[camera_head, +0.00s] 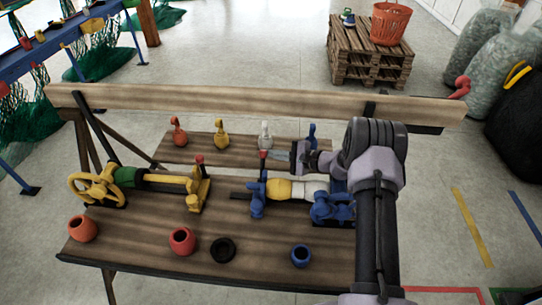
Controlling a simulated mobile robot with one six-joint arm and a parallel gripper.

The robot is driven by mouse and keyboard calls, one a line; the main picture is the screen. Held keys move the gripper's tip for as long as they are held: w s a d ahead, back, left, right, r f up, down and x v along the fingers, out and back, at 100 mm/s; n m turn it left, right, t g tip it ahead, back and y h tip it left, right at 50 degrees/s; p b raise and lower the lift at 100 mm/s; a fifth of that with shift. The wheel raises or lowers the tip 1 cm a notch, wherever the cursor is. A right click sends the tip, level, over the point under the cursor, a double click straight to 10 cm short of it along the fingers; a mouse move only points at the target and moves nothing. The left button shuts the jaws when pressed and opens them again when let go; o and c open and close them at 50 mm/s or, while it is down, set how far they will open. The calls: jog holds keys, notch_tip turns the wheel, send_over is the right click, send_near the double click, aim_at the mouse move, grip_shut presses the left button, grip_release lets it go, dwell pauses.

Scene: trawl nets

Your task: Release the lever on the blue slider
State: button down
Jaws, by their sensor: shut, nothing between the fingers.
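The blue slider (257,198) stands on the wooden bench, at the left end of a yellow and white spindle (290,190). Its lever (263,164) rises upright with a red knob on top. My gripper (276,156) reaches in from the right, level with the red knob and just beside it. It is shut and holds nothing. At this size I cannot tell whether its tip touches the lever.
A blue block (333,207) holds the spindle's right end. A yellow vise (140,184) with its own red-knobbed lever stands left. Orange (82,229), red (182,241) and blue (301,255) cups and a black ring (223,250) line the front. A wooden beam (250,104) crosses behind.

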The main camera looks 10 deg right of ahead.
jog(key=shift+w+a+f, duration=0.15)
jog(key=shift+w+a, duration=0.25)
jog(key=shift+s, duration=0.1)
